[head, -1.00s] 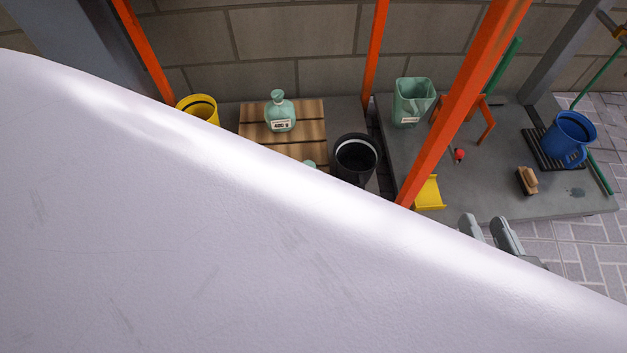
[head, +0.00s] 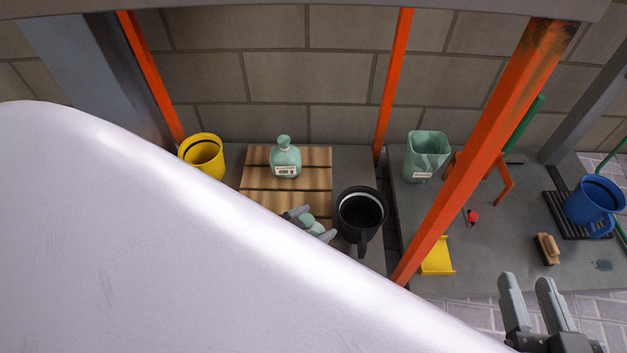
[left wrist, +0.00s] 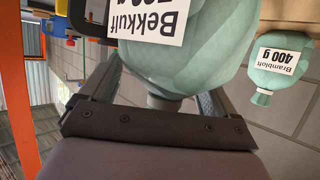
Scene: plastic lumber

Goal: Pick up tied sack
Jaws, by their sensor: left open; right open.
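A green sack with a tied neck and a label reading "Bekkult" fills the upper middle of the left wrist view (left wrist: 205,50). In the head view only its small top (head: 313,223) shows; a large white surface hides the rest. My left gripper (head: 309,224) is open, with one finger on each side of the sack's neck. A second green tied sack (head: 286,160), labelled "Brambloft 400 g" in the left wrist view (left wrist: 280,62), stands upright on the wooden slats, apart from the gripper. My right gripper (head: 528,284) is open and empty at the lower right.
The slatted wooden board (head: 318,185) holds the second sack. A yellow bucket (head: 203,155) stands left, a black bucket (head: 361,215) close right of my left gripper. An orange post (head: 470,160) rises between the arms. A green jug (head: 426,155) and blue mug (head: 595,205) stand further right.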

